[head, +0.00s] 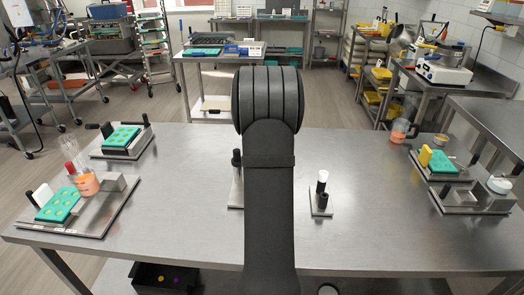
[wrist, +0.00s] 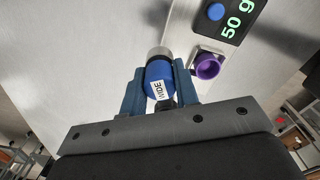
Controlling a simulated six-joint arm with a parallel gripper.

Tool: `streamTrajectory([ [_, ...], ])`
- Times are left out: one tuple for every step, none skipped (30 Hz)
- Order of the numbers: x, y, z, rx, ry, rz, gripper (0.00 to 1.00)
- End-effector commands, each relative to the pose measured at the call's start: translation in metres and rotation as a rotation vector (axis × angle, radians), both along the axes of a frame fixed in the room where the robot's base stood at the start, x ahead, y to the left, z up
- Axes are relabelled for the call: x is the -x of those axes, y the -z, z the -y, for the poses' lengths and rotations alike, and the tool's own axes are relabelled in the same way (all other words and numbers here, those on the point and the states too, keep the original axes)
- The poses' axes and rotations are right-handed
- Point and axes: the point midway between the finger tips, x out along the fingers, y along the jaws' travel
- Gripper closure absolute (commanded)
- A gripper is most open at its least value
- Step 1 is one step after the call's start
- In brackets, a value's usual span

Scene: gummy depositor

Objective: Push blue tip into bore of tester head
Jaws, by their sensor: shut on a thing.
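In the wrist view, the blue tip (wrist: 159,82), with a white label reading "WIDE", sits between the two blue-grey fingers of my gripper (wrist: 160,92). The gripper is shut on it. A silvery cylindrical end shows beyond the blue part; whether it touches anything cannot be told. To the right, a purple ring-shaped part (wrist: 207,66) with a dark opening sits in a pale metal block, which may be the tester head. The blue tip is apart from this ring. In the head view, my arm hides the gripper and tip.
A dark display panel (wrist: 230,18) reading "50 g", with a blue button, lies above the purple part. On the steel table (head: 365,235), a small plate with an upright black-and-white post (head: 321,190) stands right of my arm. Teal trays (head: 58,204) (head: 440,163) stand at both sides.

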Motion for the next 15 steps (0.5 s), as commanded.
streamTrajectory([
  [0.0, -0.003, 0.0, 0.0, 0.0, 0.0, 1.0],
  [0.0, -0.004, 0.0, 0.0, 0.0, 0.0, 1.0],
  [0.0, -0.006, 0.0, 0.0, 0.0, 0.0, 1.0],
  [0.0, -0.008, 0.0, 0.0, 0.0, 0.0, 1.0],
  [0.0, -0.009, 0.0, 0.0, 0.0, 0.0, 1.0],
  [0.0, -0.011, 0.0, 0.0, 0.0, 0.0, 1.0],
  [0.0, -0.013, 0.0, 0.0, 0.0, 0.0, 1.0],
  [0.0, -0.015, 0.0, 0.0, 0.0, 0.001, 1.0],
  [0.0, -0.017, 0.0, 0.0, 0.0, 0.001, 1.0],
  [0.0, -0.018, 0.0, 0.0, 0.0, 0.001, 1.0],
  [0.0, -0.02, 0.0, 0.0, 0.0, 0.001, 1.0],
  [0.0, -0.022, 0.0, 0.0, 0.0, 0.001, 1.0],
  [0.0, -0.024, 0.0, 0.0, 0.0, 0.001, 1.0],
  [0.0, -0.025, 0.0, 0.0, 0.0, 0.001, 1.0],
  [0.0, -0.027, 0.0, 0.0, 0.0, 0.001, 1.0],
])
